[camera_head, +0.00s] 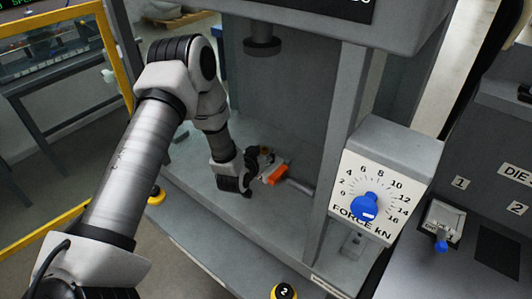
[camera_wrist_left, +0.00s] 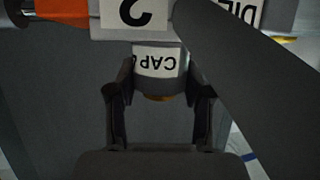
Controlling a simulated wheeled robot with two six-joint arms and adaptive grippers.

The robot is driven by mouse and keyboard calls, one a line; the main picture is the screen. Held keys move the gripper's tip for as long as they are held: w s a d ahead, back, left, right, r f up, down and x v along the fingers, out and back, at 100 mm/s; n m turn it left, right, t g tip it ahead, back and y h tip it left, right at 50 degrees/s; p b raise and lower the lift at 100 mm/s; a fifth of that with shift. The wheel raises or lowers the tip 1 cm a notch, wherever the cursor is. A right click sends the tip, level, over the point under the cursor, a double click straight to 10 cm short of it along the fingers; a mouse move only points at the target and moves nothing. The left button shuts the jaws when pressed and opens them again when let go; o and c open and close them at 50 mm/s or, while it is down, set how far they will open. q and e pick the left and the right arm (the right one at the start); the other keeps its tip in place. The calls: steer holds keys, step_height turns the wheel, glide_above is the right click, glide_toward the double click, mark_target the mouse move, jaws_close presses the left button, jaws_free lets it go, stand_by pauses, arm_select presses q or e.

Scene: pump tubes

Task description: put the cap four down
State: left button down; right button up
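My left gripper (camera_head: 256,170) is inside the grey press bay, low over its bed. In the left wrist view its two fingers (camera_wrist_left: 160,88) close on both sides of a short grey cap (camera_wrist_left: 160,88) with a white label. The label reads CAP upside down; its number is partly hidden. Some yellow-orange shows at the cap's lower edge. The cap is hard to make out in the head view. My right gripper is not in view.
An orange block (camera_head: 277,175) is right beside the left gripper. A press ram (camera_head: 262,42) hangs above. A grey post (camera_head: 338,140) and force dial box (camera_head: 368,200) stand right. A yellow frame (camera_head: 118,60) is at left.

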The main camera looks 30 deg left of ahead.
arm_select(q)
steer(key=c, duration=0.8)
jaws_free()
steer(key=o, duration=0.3)
steer(key=shift+s+r, duration=0.15)
steer(key=shift+s, duration=0.1)
steer(key=shift+s+r, duration=0.1)
steer(key=b+v, duration=0.2)
steer(key=v, duration=0.9)
steer(key=shift+s+d+r, duration=0.1)
steer(key=shift+s+r, duration=0.1)
steer(key=shift+s, duration=0.15)
